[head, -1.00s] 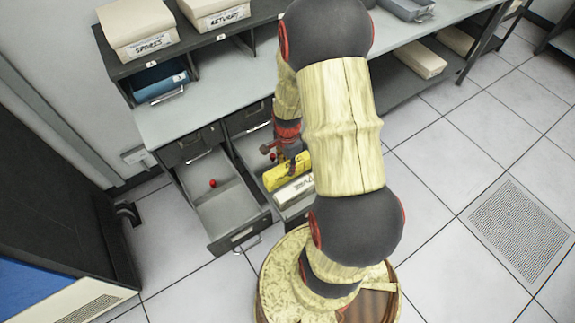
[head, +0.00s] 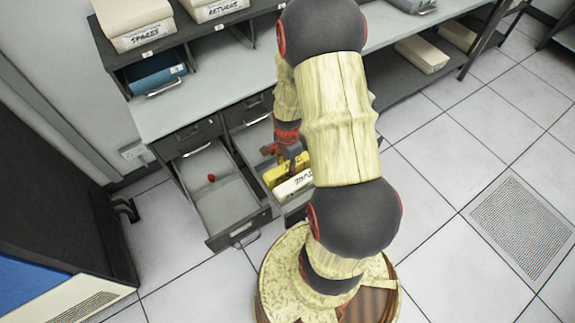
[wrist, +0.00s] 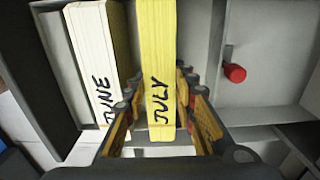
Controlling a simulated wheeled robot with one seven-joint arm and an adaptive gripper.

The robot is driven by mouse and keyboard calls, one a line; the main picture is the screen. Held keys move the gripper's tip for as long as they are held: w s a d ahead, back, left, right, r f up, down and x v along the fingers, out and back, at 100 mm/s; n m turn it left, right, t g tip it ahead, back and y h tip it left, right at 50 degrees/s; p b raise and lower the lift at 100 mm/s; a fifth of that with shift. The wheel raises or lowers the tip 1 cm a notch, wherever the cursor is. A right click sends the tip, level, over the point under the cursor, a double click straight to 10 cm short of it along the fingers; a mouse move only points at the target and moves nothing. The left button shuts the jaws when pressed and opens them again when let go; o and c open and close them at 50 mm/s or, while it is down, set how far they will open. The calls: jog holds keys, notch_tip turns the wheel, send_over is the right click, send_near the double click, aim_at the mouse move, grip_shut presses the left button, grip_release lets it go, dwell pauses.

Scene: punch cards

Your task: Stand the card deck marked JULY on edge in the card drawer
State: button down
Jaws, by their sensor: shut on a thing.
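The yellow card deck marked JULY (wrist: 160,62) is between the fingers of my gripper (wrist: 158,88), which is shut on it. In the wrist view its narrow labelled side faces me, and it looks upright on edge. The white deck marked JUNE (wrist: 97,62) stands to its left, nearly parallel, with a narrow gap. In the head view the yellow deck (head: 284,172) is just behind the white deck (head: 297,184), in the open right-hand card drawer (head: 248,148). My arm hides part of this drawer. I cannot tell whether the yellow deck touches the drawer floor.
The open left drawer (head: 222,200) is empty except for a small red knob (head: 211,178). Boxes marked SPARES (head: 140,38) and RETURNS (head: 219,10) sit on the shelf unit above.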

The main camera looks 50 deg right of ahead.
jog(key=c, duration=1.4)
grip_release()
notch_tip(320, 180, up, 12)
